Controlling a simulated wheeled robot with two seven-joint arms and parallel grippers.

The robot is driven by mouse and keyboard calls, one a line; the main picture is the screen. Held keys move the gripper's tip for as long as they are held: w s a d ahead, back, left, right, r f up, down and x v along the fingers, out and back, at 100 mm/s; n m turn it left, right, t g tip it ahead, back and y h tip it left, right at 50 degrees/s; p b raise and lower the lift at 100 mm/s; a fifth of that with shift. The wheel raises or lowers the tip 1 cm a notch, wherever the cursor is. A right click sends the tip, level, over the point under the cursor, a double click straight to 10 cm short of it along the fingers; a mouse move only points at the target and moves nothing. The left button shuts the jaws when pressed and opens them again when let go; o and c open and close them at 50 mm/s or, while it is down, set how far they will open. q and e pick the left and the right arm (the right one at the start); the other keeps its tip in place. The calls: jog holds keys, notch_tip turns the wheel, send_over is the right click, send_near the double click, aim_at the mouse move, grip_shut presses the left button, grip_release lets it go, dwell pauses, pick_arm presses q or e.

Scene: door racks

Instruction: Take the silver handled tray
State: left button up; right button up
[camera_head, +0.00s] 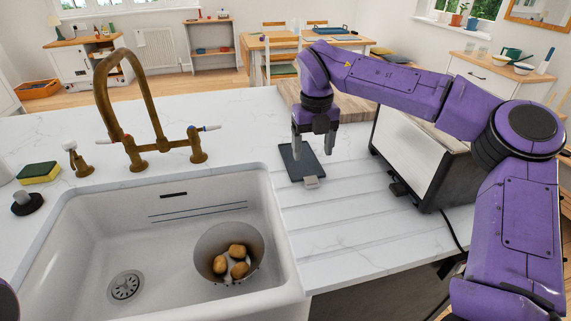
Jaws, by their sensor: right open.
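A small flat dark grey tray (303,161) lies on the white marble counter, to the right of the sink. Its silver handle (312,182) is at the near end. My right gripper (313,148) points down over the far part of the tray, with its two fingers apart and nothing between them. I cannot tell whether the fingertips touch the tray or hover just above it. My left gripper is not in view; only a bit of purple shows at the lower left corner.
A white sink (70,220) with a brass faucet (130,120) is at left; a bowl (212,240) of potatoes stands in it. A black and silver appliance (415,155) stands right of the tray, under my right arm. A wooden board (350,108) lies behind. The grooved counter in front is clear.

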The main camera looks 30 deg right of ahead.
send_over(312, 180)
jog(key=f, duration=0.5)
jog(key=shift+d, duration=0.25)
jog(key=f, duration=0.1)
jog(key=f+p, duration=0.1)
jog(key=f, duration=0.2)
jog(key=shift+a+f+p, duration=0.3)
jog(key=shift+a+p, duration=0.05)
jog(key=shift+d+f, duration=0.15)
jog(key=shift+f, duration=0.05)
jog(key=shift+r, duration=0.1)
jog(key=c, duration=0.7)
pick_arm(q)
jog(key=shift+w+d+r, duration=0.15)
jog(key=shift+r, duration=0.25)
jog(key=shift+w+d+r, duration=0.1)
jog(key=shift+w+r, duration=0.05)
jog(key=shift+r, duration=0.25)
pick_arm(e)
grip_shut()
